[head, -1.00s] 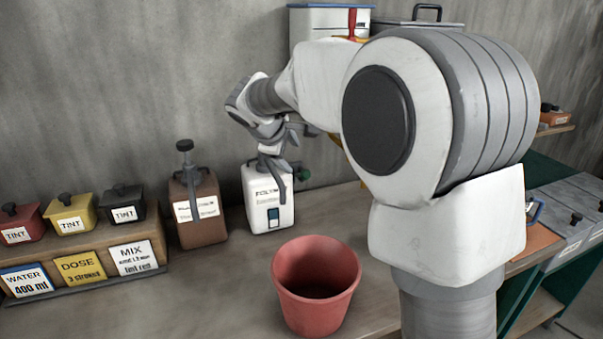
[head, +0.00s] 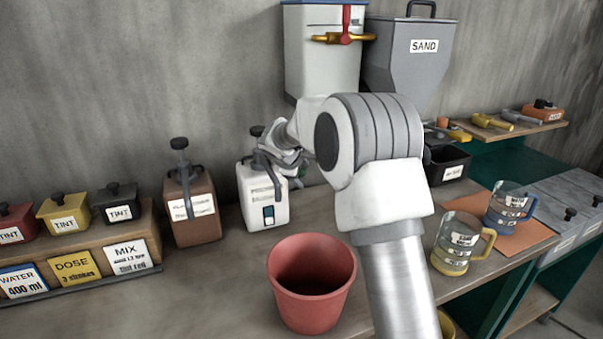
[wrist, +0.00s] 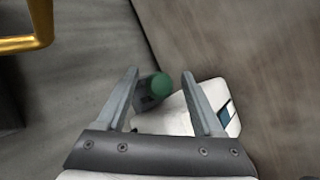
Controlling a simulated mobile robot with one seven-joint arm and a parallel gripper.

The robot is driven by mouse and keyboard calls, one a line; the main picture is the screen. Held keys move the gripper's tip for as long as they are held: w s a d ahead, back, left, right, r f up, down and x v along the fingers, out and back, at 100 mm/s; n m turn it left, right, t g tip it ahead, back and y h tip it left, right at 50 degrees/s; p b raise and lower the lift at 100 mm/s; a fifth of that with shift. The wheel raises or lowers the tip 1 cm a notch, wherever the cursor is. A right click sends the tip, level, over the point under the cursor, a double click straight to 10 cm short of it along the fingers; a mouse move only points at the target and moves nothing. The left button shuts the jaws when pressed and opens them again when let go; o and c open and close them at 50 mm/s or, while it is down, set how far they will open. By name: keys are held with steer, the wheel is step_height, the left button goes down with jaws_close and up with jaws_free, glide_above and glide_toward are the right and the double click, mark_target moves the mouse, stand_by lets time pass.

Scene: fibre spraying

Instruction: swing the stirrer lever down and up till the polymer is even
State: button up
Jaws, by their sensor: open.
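The white polymer container (head: 262,200), with a dark little window (head: 268,214) low on its front, stands on the bench left of centre. My gripper (head: 284,165) is at its upper right side and hides part of it. In the wrist view my gripper (wrist: 160,74) is open, one finger on each side. A green knob (wrist: 188,84) on a dark grey part (wrist: 155,88) shows between the fingers, close to the right one. The white container (wrist: 222,104) lies beyond the fingers. I cannot tell whether a finger touches the knob, which is hidden in the head view.
A red bucket (head: 311,288) stands in front of the container. A brown jug (head: 191,210) with a pump stands to its left. A white tank (head: 322,60) with a yellow tap and a grey sand hopper (head: 408,62) hang behind. Two measuring jugs stand at right, one blue (head: 508,208), one yellow (head: 458,243).

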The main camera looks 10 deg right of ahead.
jaws_close()
stand_by(0.4)
stand_by(1.1)
